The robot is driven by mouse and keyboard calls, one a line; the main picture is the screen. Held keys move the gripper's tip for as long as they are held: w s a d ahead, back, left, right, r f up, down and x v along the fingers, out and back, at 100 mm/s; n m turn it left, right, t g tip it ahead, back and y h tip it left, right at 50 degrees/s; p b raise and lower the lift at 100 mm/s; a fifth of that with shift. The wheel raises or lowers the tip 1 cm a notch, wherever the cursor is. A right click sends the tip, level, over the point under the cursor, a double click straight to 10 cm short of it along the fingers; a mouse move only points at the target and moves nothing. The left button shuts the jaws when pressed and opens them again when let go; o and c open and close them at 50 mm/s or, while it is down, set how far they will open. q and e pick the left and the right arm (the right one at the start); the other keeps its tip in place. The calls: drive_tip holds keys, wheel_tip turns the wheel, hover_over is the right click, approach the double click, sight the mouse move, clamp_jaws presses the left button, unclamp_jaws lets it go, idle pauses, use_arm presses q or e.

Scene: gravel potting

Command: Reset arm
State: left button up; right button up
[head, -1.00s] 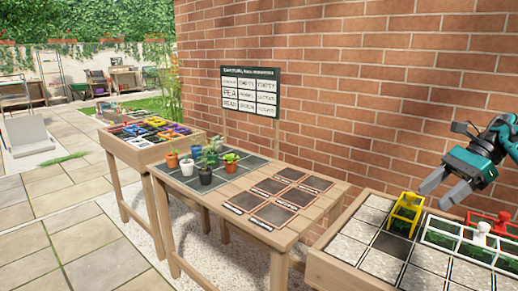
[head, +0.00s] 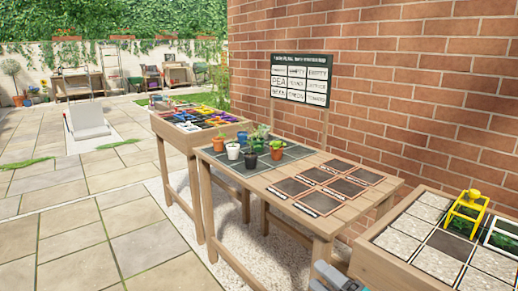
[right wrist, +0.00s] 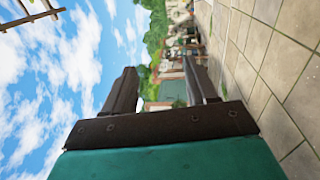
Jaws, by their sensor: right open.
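My right gripper (head: 332,276) shows only in part at the bottom edge of the head view, in front of the potting table. In the right wrist view my right gripper (right wrist: 165,78) has its two dark fingers apart with nothing between them. Behind the fingers are sky, greenery and paving, turned on their side. My left gripper is not in view.
A wooden table (head: 228,158) holds several small pots and dark square mats. A gravel-tile bed (head: 372,262) with a yellow frame (head: 467,213) stands at the right. A sign (head: 302,78) stands before the brick wall (head: 400,90).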

drive_tip(key=s+f+m+g+h+b, duration=0.2)
drive_tip(key=s+f+m+h, duration=0.3)
drive_tip(key=s+f+m, duration=0.45)
drive_tip(key=s+f+m+g+h+b, duration=0.15)
drive_tip(key=s+f+m+h, duration=0.35)
drive_tip(key=s+m, duration=0.7)
use_arm(q)
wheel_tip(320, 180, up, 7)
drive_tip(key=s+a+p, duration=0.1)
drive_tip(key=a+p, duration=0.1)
drive_tip(key=p, duration=1.1)
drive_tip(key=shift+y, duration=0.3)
use_arm(e)
drive_tip(key=d+r+m, duration=0.2)
drive_tip(key=d+r, duration=0.1)
drive_tip(key=r, duration=0.5)
drive_tip(key=shift+w+d+r+g, duration=0.2)
drive_tip(key=shift+d+g, duration=0.15)
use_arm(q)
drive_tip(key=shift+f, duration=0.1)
